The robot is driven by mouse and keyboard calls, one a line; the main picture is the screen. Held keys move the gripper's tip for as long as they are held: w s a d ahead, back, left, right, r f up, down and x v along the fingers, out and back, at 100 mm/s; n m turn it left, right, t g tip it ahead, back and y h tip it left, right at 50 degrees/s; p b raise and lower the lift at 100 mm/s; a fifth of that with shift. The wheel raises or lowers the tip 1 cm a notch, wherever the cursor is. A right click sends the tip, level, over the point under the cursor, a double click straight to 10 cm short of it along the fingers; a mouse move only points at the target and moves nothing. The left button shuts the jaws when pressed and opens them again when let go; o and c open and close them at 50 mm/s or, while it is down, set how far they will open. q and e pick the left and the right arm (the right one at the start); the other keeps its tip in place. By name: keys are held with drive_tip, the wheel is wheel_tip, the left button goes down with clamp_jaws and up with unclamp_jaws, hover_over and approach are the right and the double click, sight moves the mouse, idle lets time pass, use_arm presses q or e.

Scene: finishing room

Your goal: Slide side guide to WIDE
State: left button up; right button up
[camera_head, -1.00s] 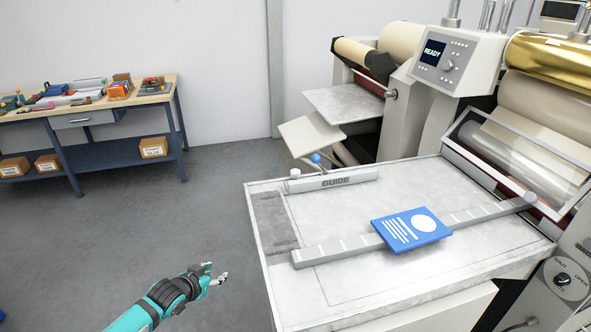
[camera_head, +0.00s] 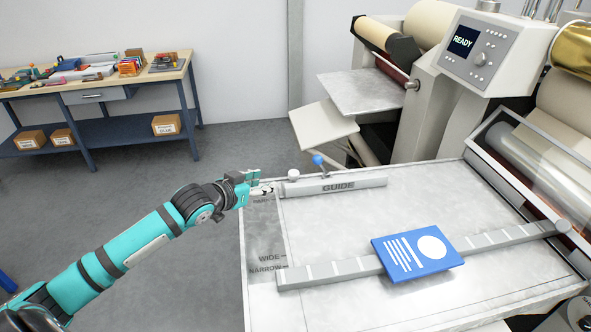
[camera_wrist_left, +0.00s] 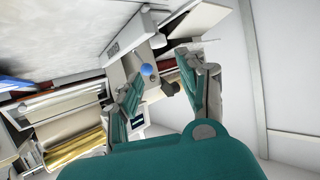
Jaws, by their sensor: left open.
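The side guide is a grey bar marked GUIDE (camera_head: 335,186) along the far edge of the metal table (camera_head: 345,225). A white knob (camera_head: 293,175) stands at its left end, and a blue ball on a lever (camera_head: 318,160) stands just behind it. The ball also shows between the fingers in the left wrist view (camera_wrist_left: 147,69). WIDE and NARROW marks (camera_head: 270,259) are on the table's left strip, near the other bar (camera_head: 330,272). My left gripper (camera_head: 262,188) is open at the guide's left end; contact is unclear. My right gripper is out of view.
A blue card (camera_head: 417,253) lies across the near bar. The machine with a READY panel (camera_head: 462,40) and rollers stands behind and right. A workbench (camera_head: 95,90) stands far left.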

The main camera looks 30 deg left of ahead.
sight(292, 174)
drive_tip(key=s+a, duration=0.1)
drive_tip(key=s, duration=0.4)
use_arm(q)
drive_tip(key=p+x, duration=0.1)
drive_tip(key=x, duration=0.6)
drive_tip(key=shift+w+d, duration=0.2)
drive_tip(key=shift+w, duration=0.2)
drive_tip(key=x, duration=0.4)
drive_tip(key=shift+f+p, duration=0.1)
drive_tip(key=shift+p, duration=0.3)
drive_tip(key=x, duration=0.3)
drive_tip(key=shift+w+d+f, duration=0.1)
drive_tip(key=shift+w+f, duration=0.1)
drive_tip(key=shift+w, duration=0.15)
drive_tip(key=shift+c, duration=0.8)
drive_tip(key=c, duration=0.5)
drive_tip(key=shift+c, duration=0.9)
clamp_jaws()
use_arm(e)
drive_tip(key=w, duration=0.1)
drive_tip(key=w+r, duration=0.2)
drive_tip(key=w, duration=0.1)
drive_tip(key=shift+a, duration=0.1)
